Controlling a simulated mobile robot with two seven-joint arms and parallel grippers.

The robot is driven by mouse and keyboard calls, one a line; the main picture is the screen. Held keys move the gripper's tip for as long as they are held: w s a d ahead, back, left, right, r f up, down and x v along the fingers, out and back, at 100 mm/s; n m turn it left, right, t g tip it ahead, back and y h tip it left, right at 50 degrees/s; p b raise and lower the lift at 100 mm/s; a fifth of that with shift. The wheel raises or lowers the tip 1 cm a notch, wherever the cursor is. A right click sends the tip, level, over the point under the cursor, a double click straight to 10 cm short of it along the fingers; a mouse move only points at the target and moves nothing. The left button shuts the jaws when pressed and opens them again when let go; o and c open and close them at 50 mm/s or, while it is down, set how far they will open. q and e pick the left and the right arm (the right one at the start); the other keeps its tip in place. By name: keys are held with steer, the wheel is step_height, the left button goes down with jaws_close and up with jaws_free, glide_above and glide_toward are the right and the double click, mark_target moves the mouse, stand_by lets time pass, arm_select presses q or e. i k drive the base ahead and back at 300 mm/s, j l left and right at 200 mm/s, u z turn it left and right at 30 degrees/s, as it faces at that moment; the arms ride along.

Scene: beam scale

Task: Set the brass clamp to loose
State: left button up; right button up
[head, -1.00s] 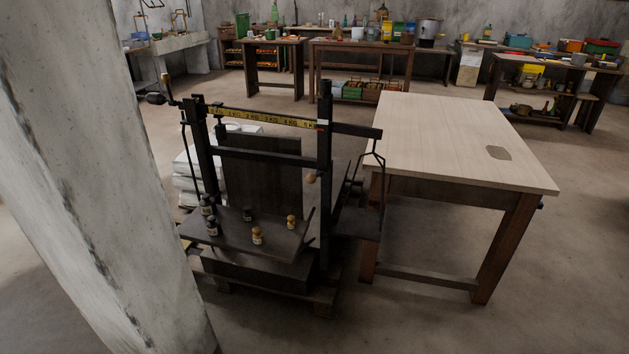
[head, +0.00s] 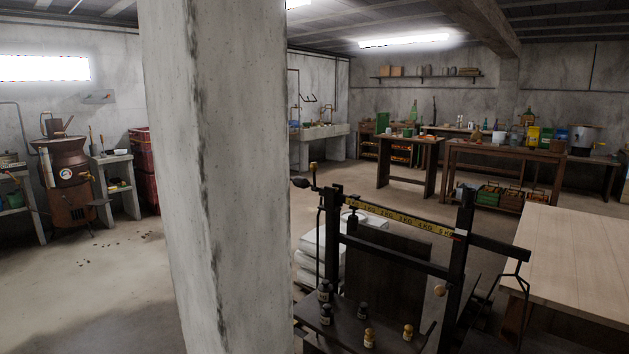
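The dark beam scale (head: 463,255) stands at the lower right, partly cut off by the bottom edge. Its yellow graduated beam (head: 405,219) runs between two dark posts. A small brass-coloured knob (head: 313,167) sits at the beam's left end, above a dark bulb-shaped weight (head: 301,183). A round tan knob (head: 440,290) shows by the right post. I cannot tell which of these, if either, is the brass clamp, nor how it is set. Dark weights (head: 325,314) and brass-coloured weights (head: 369,338) stand on the scale's shelf. Neither of my grippers is in view.
A thick concrete pillar (head: 215,180) stands close in front, left of the scale. A pale wooden table (head: 575,262) is at the right. White sacks (head: 318,243) are stacked behind the scale. Workbenches (head: 505,158) line the back. Floor at the left (head: 90,270) is mostly open.

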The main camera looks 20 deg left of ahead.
mark_target(313, 165)
steer(key=j+z, duration=0.15)
steer(key=j, duration=0.6)
steer(key=k+j+z, duration=0.15)
steer(key=j, duration=0.55)
steer(key=j+z, duration=0.15)
steer(key=j, duration=0.3)
steer(key=j+z, duration=0.2)
steer(key=j, duration=0.25)
steer(key=k+j+z, duration=0.15)
steer(key=j, duration=0.25)
steer(key=k+j+z, duration=0.15)
steer(key=j, duration=0.3)
steer(key=k+j+z, duration=0.1)
steer(key=j+z, duration=0.25)
steer(key=j, duration=0.5)
steer(key=j+z, duration=0.35)
steer(key=j, duration=0.55)
steer(key=j+z, duration=0.35)
steer(key=j, duration=0.5)
